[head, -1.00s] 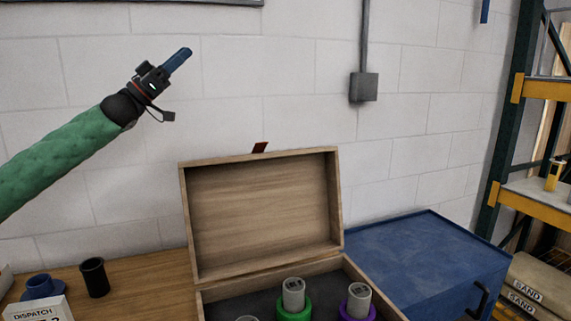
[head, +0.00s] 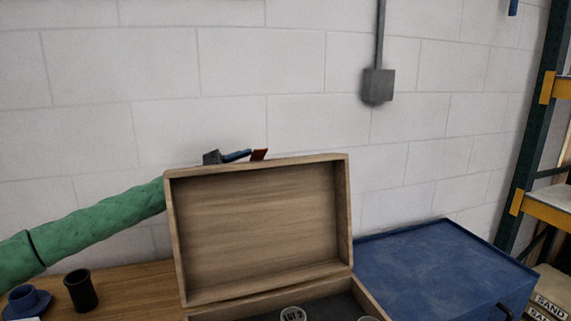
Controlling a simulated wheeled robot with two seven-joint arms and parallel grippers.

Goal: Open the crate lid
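The wooden crate's lid (head: 262,228) stands raised and open, its inner face toward me. A small red tab (head: 260,154) sticks up at the middle of its top edge. The crate body (head: 373,297) is mostly cut off by the bottom of the view. My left gripper (head: 238,155) is at the lid's top edge, just left of the red tab, partly hidden behind the lid. Its blue fingers point right, toward the tab. I cannot tell whether they touch it or how far apart they are. My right gripper is out of view.
Capped cylinders (head: 293,314) show inside the crate. A black cup (head: 81,290) and a blue cup on a saucer (head: 27,299) stand on the wooden table at left. A blue cabinet (head: 445,262) is at right, a rack (head: 548,204) beyond. A wall is behind.

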